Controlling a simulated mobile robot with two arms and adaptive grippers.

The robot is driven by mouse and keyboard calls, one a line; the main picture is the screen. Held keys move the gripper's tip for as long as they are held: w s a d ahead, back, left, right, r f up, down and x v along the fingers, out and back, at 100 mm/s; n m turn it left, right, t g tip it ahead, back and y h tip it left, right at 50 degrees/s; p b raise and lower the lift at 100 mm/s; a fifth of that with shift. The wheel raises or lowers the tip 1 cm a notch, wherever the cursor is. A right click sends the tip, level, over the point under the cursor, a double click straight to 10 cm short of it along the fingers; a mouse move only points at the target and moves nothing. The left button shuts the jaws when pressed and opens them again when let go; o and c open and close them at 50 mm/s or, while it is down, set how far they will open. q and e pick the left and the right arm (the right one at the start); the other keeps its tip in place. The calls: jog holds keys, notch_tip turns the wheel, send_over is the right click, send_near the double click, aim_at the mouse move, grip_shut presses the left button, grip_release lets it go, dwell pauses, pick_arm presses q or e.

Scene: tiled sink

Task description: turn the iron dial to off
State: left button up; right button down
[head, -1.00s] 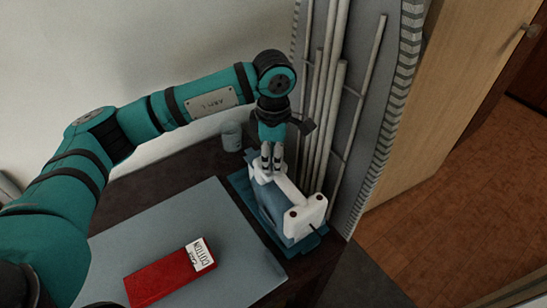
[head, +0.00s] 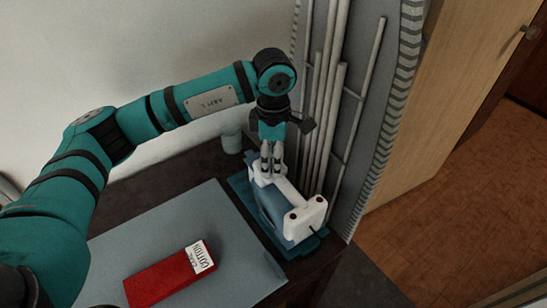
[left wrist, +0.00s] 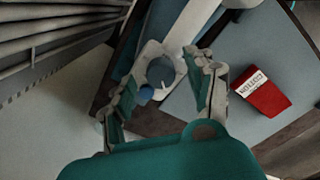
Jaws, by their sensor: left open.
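The white and blue iron (head: 305,215) lies on a teal rest (head: 240,188) at the right end of the table. Its round grey dial (left wrist: 160,70) with a white pointer mark shows in the left wrist view, set in the white body. My left gripper (head: 270,172) points down over the far end of the iron, and its fingers hide the dial in the head view. In the left wrist view the fingers of my left gripper (left wrist: 164,84) are open, one on each side of the dial. I cannot tell whether they touch it. My right gripper is not in view.
A red box marked COTTON (head: 165,280) lies on a grey-blue board (head: 150,225) left of the iron. A pale cup (head: 232,141) stands behind the iron near the wall. A grey panel with upright pipes (head: 335,130) stands close on the right.

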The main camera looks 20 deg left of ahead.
pick_arm(q)
notch_tip(320, 180, up, 11)
jog(key=shift+r, duration=0.2)
dwell(0.3)
